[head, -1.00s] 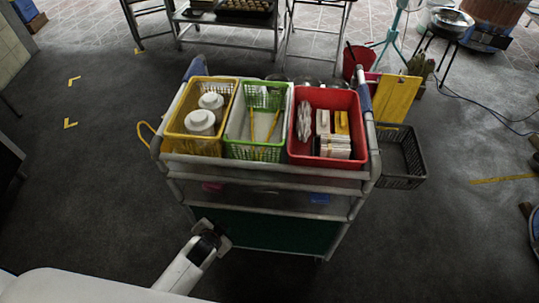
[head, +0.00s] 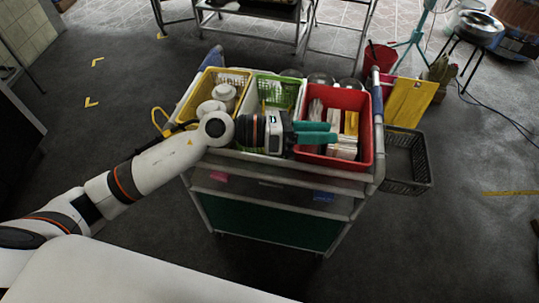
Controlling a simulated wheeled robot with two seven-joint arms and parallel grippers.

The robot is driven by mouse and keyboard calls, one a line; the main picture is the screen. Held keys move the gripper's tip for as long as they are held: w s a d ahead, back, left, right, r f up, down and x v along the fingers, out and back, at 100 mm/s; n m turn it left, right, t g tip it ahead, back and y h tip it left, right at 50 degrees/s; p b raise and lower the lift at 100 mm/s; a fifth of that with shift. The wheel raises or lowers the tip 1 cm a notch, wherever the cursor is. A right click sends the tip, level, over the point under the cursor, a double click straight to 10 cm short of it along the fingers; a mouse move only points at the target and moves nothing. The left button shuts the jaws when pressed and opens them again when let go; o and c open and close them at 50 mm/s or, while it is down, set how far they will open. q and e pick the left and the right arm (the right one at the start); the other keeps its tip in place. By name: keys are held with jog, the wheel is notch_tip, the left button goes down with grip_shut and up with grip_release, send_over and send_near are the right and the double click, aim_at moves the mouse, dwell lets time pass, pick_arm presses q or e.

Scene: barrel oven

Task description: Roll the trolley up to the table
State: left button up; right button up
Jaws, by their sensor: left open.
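The trolley (head: 275,226) stands in front of me, with a grey frame, shelves and a green lower panel. Its top carries a yellow basket (head: 240,76), a green basket (head: 290,80) and a red bin (head: 358,100). A blue-wrapped handle (head: 377,100) rises at its right end. My left gripper (head: 334,132) is open with teal fingers pointing right, over or in front of the red bin; I cannot tell if it touches anything. My left arm hides part of the yellow and green baskets. My right gripper is not in view. A metal table (head: 248,12) stands beyond the trolley.
A dark crate (head: 408,187) hangs or stands at the trolley's right side, below a yellow board (head: 412,104). A red bucket (head: 381,55) and a stand with a metal bowl (head: 482,20) are behind right. Grey floor is open at left, with yellow corner marks (head: 92,102).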

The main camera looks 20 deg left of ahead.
pick_arm(q)
jog(key=a+f+m+g+y, duration=0.3)
jog(key=a+f+m+y, duration=0.2)
jog(key=f+m+y, duration=0.1)
jog(key=m+y, duration=0.2)
jog(key=y, duration=0.4)
send_near(271, 159)
jog(key=p+x, duration=0.3)
jog(key=x, duration=0.5)
jog(key=shift+d+f, duration=0.2)
jog(key=shift+f, duration=0.15)
jog(key=shift+c, duration=0.5)
grip_shut()
